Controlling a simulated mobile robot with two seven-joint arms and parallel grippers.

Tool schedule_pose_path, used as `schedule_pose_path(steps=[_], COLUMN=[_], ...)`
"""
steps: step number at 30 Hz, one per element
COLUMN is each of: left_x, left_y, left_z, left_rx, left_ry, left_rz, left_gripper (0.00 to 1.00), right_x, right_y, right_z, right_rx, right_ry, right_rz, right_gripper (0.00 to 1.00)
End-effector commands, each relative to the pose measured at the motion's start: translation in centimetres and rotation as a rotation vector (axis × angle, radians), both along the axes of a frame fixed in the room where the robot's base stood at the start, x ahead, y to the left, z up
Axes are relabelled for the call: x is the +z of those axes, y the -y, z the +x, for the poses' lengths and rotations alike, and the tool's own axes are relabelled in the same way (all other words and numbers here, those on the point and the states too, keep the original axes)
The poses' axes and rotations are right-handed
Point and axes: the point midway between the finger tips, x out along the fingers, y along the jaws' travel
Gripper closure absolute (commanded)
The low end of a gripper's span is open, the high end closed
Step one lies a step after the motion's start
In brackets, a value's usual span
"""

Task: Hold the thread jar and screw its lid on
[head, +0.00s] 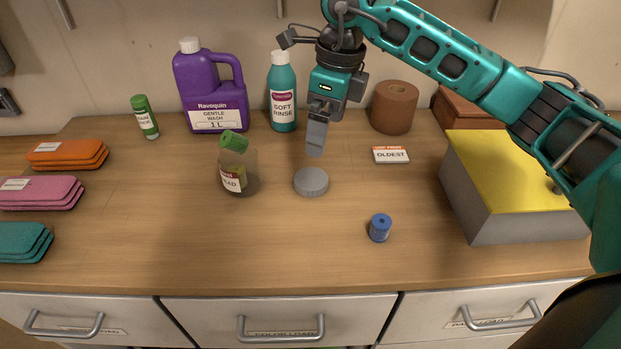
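My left gripper is out of view.
A purple jug (212,85), a teal bottle (282,95) and a brown roll (394,107) stand at the back. A small blue container (380,228) stands front right, a yellow-topped box (510,180) far right. Folded cloths (40,193) lie left. The front middle is clear.

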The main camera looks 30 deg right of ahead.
Motion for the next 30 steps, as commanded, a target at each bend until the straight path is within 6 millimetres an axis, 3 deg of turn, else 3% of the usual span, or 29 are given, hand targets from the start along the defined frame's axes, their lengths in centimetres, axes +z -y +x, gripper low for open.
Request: schedule_pose_path(steps=[15, 26, 30], left_x=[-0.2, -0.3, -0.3], left_y=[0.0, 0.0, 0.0], left_z=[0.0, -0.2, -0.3], left_rx=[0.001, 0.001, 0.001], left_ry=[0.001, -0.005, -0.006], left_rz=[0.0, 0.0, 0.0], left_gripper=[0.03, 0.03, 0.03], right_x=[-7.3, -7.7, -8.7], right_y=[-0.7, -0.7, -1.0], right_z=[0.7, 0.8, 1.3], right_rx=[0.001, 0.001, 0.001], right_ry=[-0.002, 0.0, -0.004], right_rz=[0.002, 0.002, 0.003], right_gripper=[0.0, 0.0, 0.0])
